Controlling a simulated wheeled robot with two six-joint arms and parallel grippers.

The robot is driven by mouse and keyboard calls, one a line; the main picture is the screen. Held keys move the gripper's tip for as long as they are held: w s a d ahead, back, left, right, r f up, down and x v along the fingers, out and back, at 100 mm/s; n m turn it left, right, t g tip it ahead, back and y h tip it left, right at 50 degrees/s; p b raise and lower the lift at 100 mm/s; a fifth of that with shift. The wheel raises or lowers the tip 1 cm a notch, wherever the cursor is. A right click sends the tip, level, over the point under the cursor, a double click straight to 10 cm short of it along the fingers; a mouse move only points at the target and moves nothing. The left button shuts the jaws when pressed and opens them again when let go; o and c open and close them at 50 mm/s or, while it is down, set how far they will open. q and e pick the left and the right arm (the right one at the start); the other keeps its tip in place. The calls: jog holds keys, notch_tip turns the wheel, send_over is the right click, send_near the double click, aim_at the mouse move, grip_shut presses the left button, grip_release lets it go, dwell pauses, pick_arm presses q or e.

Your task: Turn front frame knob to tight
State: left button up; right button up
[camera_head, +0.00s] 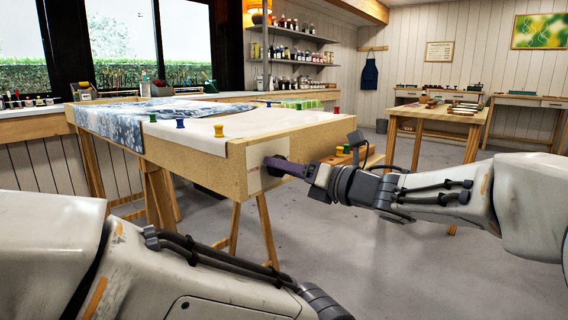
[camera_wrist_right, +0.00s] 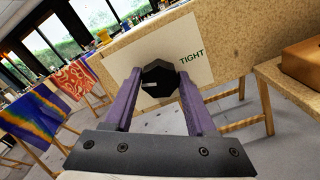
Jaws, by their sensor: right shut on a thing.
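The black faceted knob (camera_wrist_right: 158,78) sits on a pale plate (camera_wrist_right: 188,50) on the end of the wooden frame (camera_head: 190,152). The word TIGHT is printed on the plate, right of the knob in the right wrist view. A small pale mark on the knob lies toward its left side, away from that word. My right gripper (camera_wrist_right: 157,98) has its purple fingers on both sides of the knob, shut on it. In the head view the right gripper (camera_head: 287,166) reaches the plate from the right and hides part of the knob. My left gripper is out of view.
White cloth and blue patterned fabric (camera_head: 130,112) lie over the frame, with coloured pegs (camera_head: 219,131) along its edge. A small wooden stand (camera_head: 345,155) is behind my right gripper. A work table (camera_head: 435,120) stands farther back. Open floor lies in front.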

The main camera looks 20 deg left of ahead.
jog(key=shift+f+m+p, duration=0.15)
jog(key=shift+m+p, duration=12.2)
jog(key=shift+m, duration=3.65)
jog(key=o, duration=1.4)
jog(key=shift+d, duration=0.1)
